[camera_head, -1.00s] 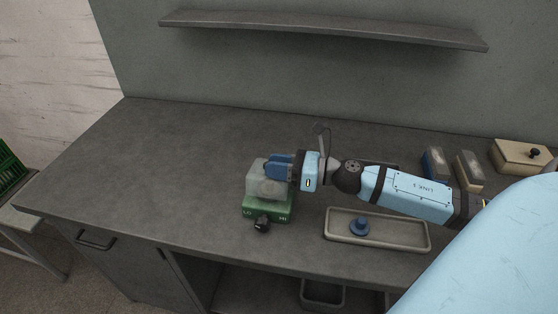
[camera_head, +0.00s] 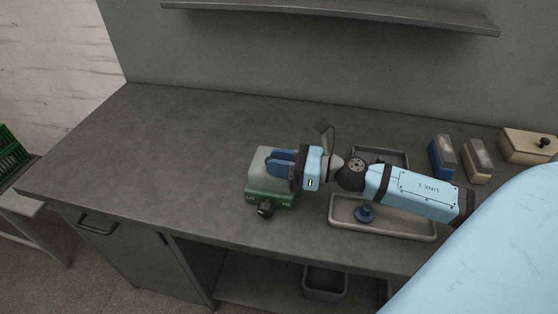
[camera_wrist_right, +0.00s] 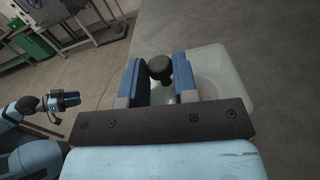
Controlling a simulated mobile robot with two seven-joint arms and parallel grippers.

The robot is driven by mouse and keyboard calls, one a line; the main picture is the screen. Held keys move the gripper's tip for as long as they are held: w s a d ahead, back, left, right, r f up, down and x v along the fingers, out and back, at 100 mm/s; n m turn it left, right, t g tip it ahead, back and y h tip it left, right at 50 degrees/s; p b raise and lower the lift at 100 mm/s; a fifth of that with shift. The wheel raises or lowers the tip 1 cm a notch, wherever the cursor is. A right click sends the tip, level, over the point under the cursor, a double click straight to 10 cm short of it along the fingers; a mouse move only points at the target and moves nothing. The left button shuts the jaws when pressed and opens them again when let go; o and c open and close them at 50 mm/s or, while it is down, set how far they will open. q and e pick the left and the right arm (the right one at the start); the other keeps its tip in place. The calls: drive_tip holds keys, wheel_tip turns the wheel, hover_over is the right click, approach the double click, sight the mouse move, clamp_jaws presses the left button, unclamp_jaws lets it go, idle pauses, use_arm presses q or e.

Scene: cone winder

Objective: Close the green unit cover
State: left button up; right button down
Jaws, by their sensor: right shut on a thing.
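The green unit (camera_head: 268,198) stands on the bench with a black knob at its front. Its pale, translucent cover (camera_head: 262,156) is over the unit's top; I cannot tell whether its lower edge is fully seated. My right gripper (camera_head: 280,161) reaches in from the right, its blue fingers at the cover and shut on part of it. In the right wrist view, a dark round knob (camera_wrist_right: 160,68) shows between the fingers, with the translucent cover (camera_wrist_right: 225,75) behind and to the right. My left gripper (camera_wrist_right: 65,99) shows small at the left of that view, its opening unclear.
A beige tray (camera_head: 410,228) holding a blue knobbed piece (camera_head: 364,213) lies right of the unit. A blue block (camera_head: 442,156), a tan block (camera_head: 477,162) and a beige box (camera_head: 528,147) stand farther right. A shelf (camera_head: 330,14) hangs above. The bench's left side is clear.

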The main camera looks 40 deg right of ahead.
drive_tip(key=c, duration=0.9)
unclamp_jaws()
drive_tip(key=shift+s+a, duration=0.1)
drive_tip(key=shift+a, duration=0.05)
use_arm(q)
drive_tip(key=shift+s+f, duration=0.1)
drive_tip(key=shift+f, duration=0.1)
drive_tip(key=shift+d, duration=0.1)
drive_tip(key=shift+d+r, duration=0.1)
use_arm(e)
drive_tip(key=shift+r, duration=0.25)
use_arm(q)
drive_tip(key=shift+s+a+r+p, duration=0.1)
drive_tip(key=shift+a+r+p, duration=0.1)
drive_tip(key=shift+r+p, duration=0.8)
drive_tip(key=shift+s+a+r+p, duration=0.15)
drive_tip(key=shift+r+p, duration=0.45)
drive_tip(key=shift+p, duration=0.8)
use_arm(e)
wheel_tip(320, 180, up, 20)
drive_tip(key=shift+f, duration=0.25)
drive_tip(key=shift+f, duration=0.1)
